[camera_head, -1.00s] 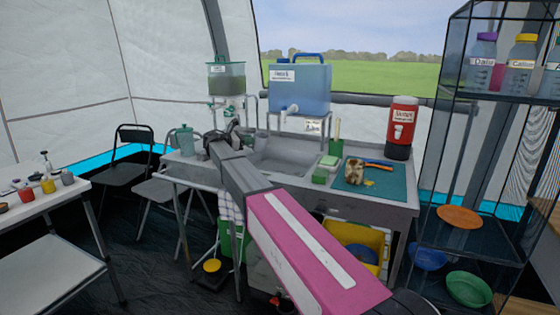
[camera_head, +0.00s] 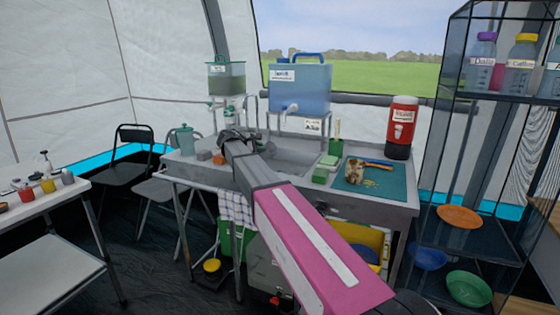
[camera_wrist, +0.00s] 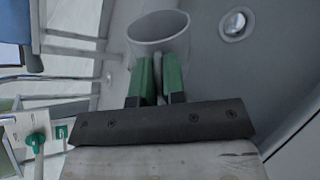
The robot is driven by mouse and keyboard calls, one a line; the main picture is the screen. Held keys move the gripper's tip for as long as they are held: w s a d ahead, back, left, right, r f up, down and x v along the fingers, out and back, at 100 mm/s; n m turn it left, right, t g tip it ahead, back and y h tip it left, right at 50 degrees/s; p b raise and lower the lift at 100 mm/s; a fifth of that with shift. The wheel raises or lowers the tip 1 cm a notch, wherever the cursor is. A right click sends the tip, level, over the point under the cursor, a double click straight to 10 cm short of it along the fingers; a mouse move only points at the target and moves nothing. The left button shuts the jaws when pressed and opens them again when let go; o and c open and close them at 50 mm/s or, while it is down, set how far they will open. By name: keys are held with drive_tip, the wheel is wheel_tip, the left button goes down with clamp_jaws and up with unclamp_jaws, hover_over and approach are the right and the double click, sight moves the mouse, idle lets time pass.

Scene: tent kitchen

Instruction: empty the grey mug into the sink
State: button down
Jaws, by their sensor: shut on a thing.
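The grey mug (camera_wrist: 158,32) is at the top of the wrist view, with its round rim showing. My gripper (camera_wrist: 160,82) is shut on it, its two green fingers close together at the mug's near side. Judged against the tank stand, which lies sideways in this view, the mug looks tipped over, but its exact angle and contents are unclear. The sink (camera_head: 289,160) is a grey basin; its drain (camera_wrist: 236,24) shows right of the mug. In the head view my gripper (camera_head: 232,134) is over the sink's left back side, and the mug is hard to make out.
A blue water tank (camera_head: 300,90) on a stand and a green-lidded dispenser (camera_head: 226,78) stand behind the sink. A teal mat (camera_head: 385,183) with a stained mug (camera_head: 354,171) lies right. A sponge (camera_head: 218,159) and a lidded jug (camera_head: 186,140) are left.

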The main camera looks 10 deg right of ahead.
sight(267, 143)
drive_tip(key=shift+s+d+r+m+t+y, duration=0.2)
drive_tip(key=shift+s+d+r+m+y, duration=0.1)
drive_tip(key=shift+r+m+y, duration=0.2)
drive_tip(key=shift+s+d+r+m+t+y, duration=0.2)
drive_tip(key=shift+d+r+m+y, duration=0.15)
drive_tip(key=shift+m, duration=0.25)
drive_tip(key=shift+r, duration=0.1)
drive_tip(key=shift+s+d+y, duration=0.1)
drive_tip(key=shift+y, duration=0.15)
drive_tip(key=shift+s+d+r+m+t+y, duration=0.2)
drive_tip(key=shift+s+d+m+t+y, duration=0.1)
drive_tip(key=shift+s+d+m, duration=0.15)
drive_tip(key=shift+s+d+r+m+t+y, duration=0.15)
drive_tip(key=shift+s+d+m+t+y, duration=0.2)
drive_tip(key=shift+d+m, duration=0.15)
drive_tip(key=shift+s+d+r+m, duration=0.1)
drive_tip(key=shift+s+m, duration=0.05)
drive_tip(key=shift+m, duration=0.1)
drive_tip(key=shift+s+d+t+y, duration=0.15)
drive_tip(key=shift+t+y, duration=0.1)
